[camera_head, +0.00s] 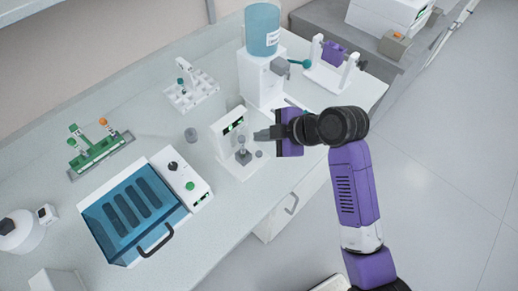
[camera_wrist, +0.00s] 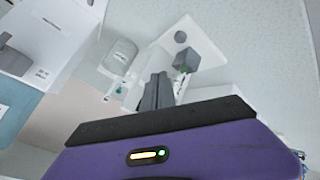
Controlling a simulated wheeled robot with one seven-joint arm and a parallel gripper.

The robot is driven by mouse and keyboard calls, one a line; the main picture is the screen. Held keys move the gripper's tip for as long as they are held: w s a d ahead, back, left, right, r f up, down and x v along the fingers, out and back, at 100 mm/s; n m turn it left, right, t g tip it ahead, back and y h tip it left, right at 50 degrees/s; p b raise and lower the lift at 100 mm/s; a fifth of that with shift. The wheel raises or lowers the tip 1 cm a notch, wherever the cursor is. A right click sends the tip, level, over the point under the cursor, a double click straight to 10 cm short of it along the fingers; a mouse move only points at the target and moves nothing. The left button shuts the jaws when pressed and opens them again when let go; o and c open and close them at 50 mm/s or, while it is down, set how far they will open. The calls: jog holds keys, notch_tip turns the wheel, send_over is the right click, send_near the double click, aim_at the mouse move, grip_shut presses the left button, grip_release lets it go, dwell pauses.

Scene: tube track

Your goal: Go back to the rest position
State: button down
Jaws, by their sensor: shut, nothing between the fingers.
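My gripper (camera_head: 262,134) is at the end of my purple and black arm, above the right part of the bench. It is shut and empty, with its grey fingers together. In the wrist view the fingers (camera_wrist: 155,92) also show pressed together. The fingertips point left, close beside the upper part of a small white stand with a green display (camera_head: 228,125). I cannot tell whether they touch it. A grey knobbed piece (camera_head: 242,154) sits on the stand's base below the gripper.
The bench holds a blue-lidded box (camera_head: 130,215), a green tube rack (camera_head: 97,151), a white rack (camera_head: 190,90), a water dispenser (camera_head: 262,75) and a white stand with a purple piece (camera_head: 333,55). Open floor (camera_head: 440,180) is at right.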

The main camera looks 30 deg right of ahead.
dwell(0.8)
jog(key=shift+w+m, duration=0.1)
jog(key=shift+m, duration=0.2)
jog(key=w+d+r+m+t+h, duration=0.2)
jog(key=w+d+r+m+t, duration=0.2)
jog(key=r+m, duration=0.15)
jog(key=s+a+f+m+t+h+b, duration=0.1)
jog(key=s+m+b, duration=0.1)
jog(key=s, duration=1)
jog(key=s+a+f+m+t+b, duration=0.1)
jog(key=s+m, duration=0.3)
jog(key=s, duration=0.9)
jog(key=s+a+f+m+h+b, duration=0.1)
jog(key=s+a+f+m+b, duration=0.1)
jog(key=s, duration=1.1)
jog(key=shift+a+f+m+t+h+b, duration=0.3)
jog(key=shift+f+m+t+b, duration=0.15)
jog(key=shift+f+b, duration=0.15)
